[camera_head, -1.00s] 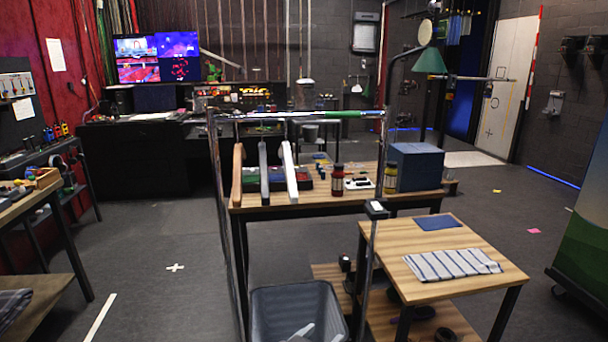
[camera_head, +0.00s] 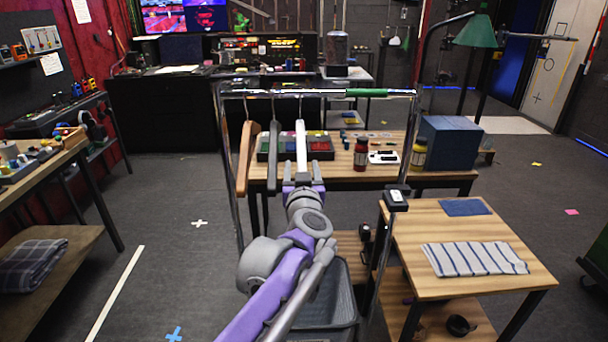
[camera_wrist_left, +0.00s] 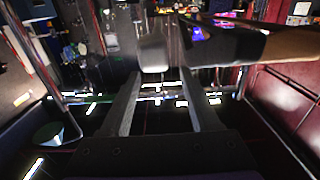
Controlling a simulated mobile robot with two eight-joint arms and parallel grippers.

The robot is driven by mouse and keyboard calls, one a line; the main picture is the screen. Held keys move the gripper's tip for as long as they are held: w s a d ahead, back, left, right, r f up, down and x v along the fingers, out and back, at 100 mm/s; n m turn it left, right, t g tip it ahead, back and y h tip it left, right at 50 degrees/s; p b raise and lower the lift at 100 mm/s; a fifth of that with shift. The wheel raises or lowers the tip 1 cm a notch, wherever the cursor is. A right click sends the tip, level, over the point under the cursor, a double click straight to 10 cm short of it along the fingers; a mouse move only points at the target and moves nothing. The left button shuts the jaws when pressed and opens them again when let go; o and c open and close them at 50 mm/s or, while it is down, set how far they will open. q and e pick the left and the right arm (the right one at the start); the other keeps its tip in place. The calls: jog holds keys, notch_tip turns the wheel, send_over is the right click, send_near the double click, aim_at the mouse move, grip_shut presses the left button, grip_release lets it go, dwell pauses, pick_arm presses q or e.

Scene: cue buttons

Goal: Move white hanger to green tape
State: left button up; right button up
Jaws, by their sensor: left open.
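The white hanger (camera_head: 301,146) hangs on the metal rail, right of a dark grey hanger (camera_head: 274,143) and a wooden hanger (camera_head: 247,157). The green tape (camera_head: 367,92) is wrapped around the rail, to the right of the white hanger. My left gripper (camera_head: 303,186) is open at the white hanger's lower front end and hides part of it. In the left wrist view, the white hanger (camera_wrist_left: 153,52) shows between the tips of my open left gripper (camera_wrist_left: 161,74). I cannot tell if they touch. My right gripper is not in view.
A grey bin (camera_head: 345,300) stands under the rack, partly behind my left arm. A wooden table (camera_head: 335,178) with jars and a blue box (camera_head: 450,143) stands behind. A small wooden table (camera_head: 455,278) with a striped cloth stands at the right. The rail around the tape is clear.

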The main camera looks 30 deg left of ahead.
aim_at(302, 162)
pick_arm(q)
jog(key=x, duration=0.6)
jog(key=shift+w, duration=0.15)
grip_shut()
